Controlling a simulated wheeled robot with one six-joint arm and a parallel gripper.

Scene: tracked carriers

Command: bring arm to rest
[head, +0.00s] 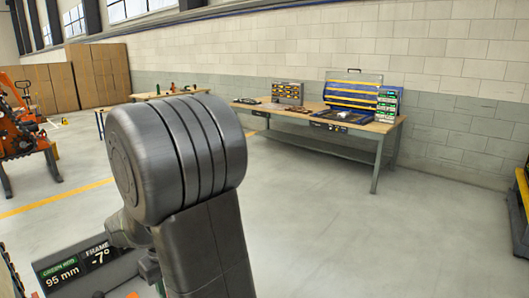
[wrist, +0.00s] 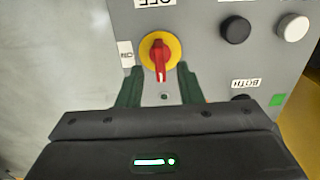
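In front of the fingertips is a grey panel (wrist: 205,60) bearing a rotary switch with a red handle (wrist: 160,62) on a yellow disc. The handle stands upright in the picture, and no contact with the fingers can be seen. In the head view, my dark arm (head: 180,150) fills the left middle; my gripper does not show there.
In the head view, a workbench (head: 380,127) stands against the back wall and orange machinery (head: 22,130) at the left.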

